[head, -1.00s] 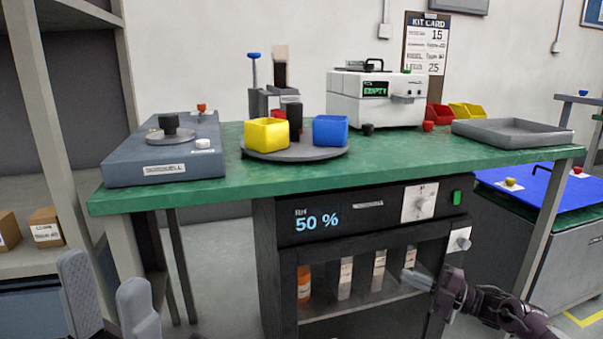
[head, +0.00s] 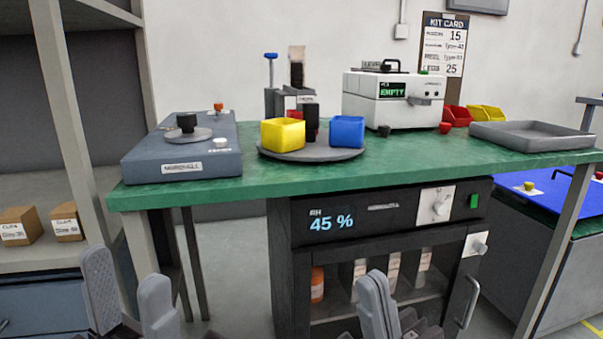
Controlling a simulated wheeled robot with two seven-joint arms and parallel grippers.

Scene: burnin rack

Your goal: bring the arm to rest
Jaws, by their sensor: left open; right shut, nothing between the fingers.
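My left gripper (head: 128,300) is at the lower left of the head view, in front of the bench. Its two grey fingers stand apart with nothing between them. My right gripper (head: 378,308) is at the bottom, right of centre, in front of the dark cabinet. Its fingers are together and hold nothing. Both grippers point upward and sit below the level of the green bench top (head: 230,187). Most of both arms is out of view below the picture.
The dark cabinet (head: 285,270) under the bench shows 45 % and has a glass door with bottles behind it. On the bench are a grey device (head: 150,170), a round tray (head: 310,155) with yellow and blue bins, a white instrument (head: 365,107) reading EMPTY and a grey tray (head: 535,143). Shelving stands left.

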